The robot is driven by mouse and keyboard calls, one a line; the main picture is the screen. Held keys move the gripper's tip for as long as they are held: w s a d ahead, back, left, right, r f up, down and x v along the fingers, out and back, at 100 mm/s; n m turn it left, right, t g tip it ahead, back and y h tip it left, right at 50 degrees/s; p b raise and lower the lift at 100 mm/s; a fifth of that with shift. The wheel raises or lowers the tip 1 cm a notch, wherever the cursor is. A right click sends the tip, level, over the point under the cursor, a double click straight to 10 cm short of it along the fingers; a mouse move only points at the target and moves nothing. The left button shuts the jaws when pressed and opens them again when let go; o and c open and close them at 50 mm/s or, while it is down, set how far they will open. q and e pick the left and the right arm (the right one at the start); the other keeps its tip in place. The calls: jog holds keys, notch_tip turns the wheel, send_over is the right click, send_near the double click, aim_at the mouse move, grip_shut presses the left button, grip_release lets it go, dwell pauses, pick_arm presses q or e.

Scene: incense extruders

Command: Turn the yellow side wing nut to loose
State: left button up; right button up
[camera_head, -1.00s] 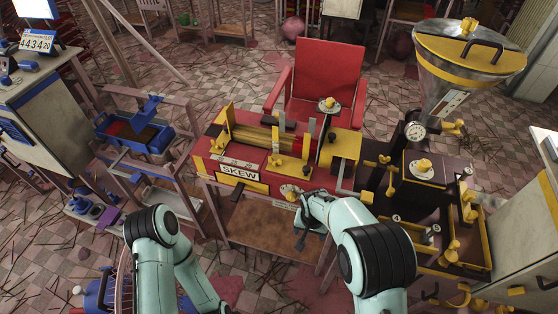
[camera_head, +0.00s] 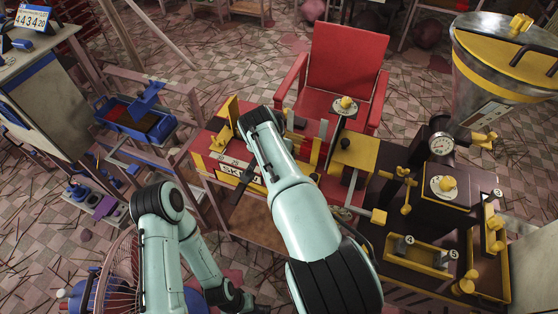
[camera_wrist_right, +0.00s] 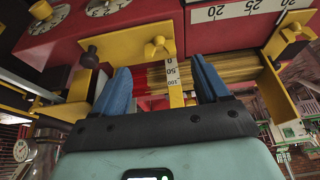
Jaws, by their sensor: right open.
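The red and yellow extruder bench (camera_head: 205,150) with the SKEW label stands in the middle of the head view. In the right wrist view a yellow wing nut (camera_wrist_right: 160,46) sits on a yellow bracket. Another yellow wing nut (camera_wrist_right: 291,32) is on a slanted yellow plate at the right; I cannot tell which is the side one. My right gripper (camera_wrist_right: 160,64) is open, its blue fingers apart on either side of the 0-50-100 scale, pointing toward the bracket's nut, not closed on it. My right arm hides the bracket in the head view. My left gripper (camera_head: 240,301) is low, partly cut off.
A red chair (camera_head: 345,65) stands behind the bench. A pressure gauge (camera_head: 441,144) and dark machine body with yellow fittings stand at the right, below a large hopper (camera_head: 500,60). A blue tray (camera_head: 135,122) is at the left. A black knob (camera_wrist_right: 89,58) is beside the bracket.

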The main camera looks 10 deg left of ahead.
jog(key=x, duration=0.5)
jog(key=shift+w+d+f, duration=0.1)
jog(key=shift+f, duration=0.15)
jog(key=c, duration=1.1)
